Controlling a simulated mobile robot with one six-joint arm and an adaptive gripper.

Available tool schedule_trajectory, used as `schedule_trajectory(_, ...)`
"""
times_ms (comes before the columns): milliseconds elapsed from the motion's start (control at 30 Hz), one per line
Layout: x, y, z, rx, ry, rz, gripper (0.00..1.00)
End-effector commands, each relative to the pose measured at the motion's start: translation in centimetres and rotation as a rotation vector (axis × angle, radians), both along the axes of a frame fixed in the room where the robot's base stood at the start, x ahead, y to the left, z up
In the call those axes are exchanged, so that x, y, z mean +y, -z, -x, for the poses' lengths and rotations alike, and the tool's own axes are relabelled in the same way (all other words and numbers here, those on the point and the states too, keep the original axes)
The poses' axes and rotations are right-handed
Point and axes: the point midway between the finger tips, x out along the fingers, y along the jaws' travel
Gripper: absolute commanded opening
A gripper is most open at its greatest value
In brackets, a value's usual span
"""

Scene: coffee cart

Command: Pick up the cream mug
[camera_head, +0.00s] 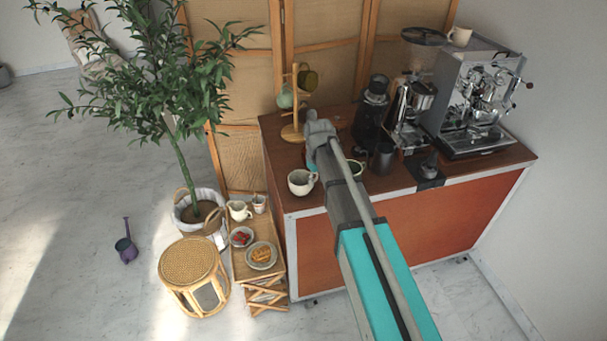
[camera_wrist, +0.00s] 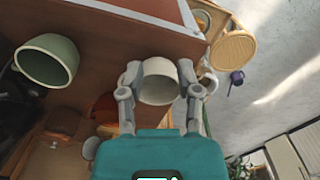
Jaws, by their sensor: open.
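The cream mug (camera_head: 301,182) stands upright near the front left edge of the brown cart top (camera_head: 400,186). In the wrist view the cream mug (camera_wrist: 159,84) appears between the two grey fingers of my gripper (camera_wrist: 160,76). The fingers are open, one on each side of it. I cannot tell whether either finger touches it. In the head view my gripper is mostly hidden behind my own wrist, just behind the mug.
A pale green mug (camera_wrist: 47,60) stands to one side, partly behind my arm in the head view (camera_head: 357,167). A wooden mug tree (camera_head: 294,105), a grinder (camera_head: 411,105) and an espresso machine (camera_head: 475,100) stand behind.

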Motion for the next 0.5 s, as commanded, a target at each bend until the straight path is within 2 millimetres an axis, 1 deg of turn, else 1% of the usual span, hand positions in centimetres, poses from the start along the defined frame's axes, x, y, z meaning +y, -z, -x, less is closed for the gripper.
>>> schedule_trajectory(33,1.7,-1.9,-2.0,0.000,-0.045,0.000,0.44)
schedule_trajectory(100,3.3,-2.9,-3.3,0.000,-0.102,0.001,0.44)
schedule_trajectory(200,5.3,-4.0,-4.8,0.000,-0.166,0.001,0.44)
schedule_trajectory(333,6.9,-4.7,-5.8,-0.001,-0.219,0.002,0.44)
schedule_trajectory(500,7.5,-4.9,-6.1,-0.001,-0.244,0.002,0.44)
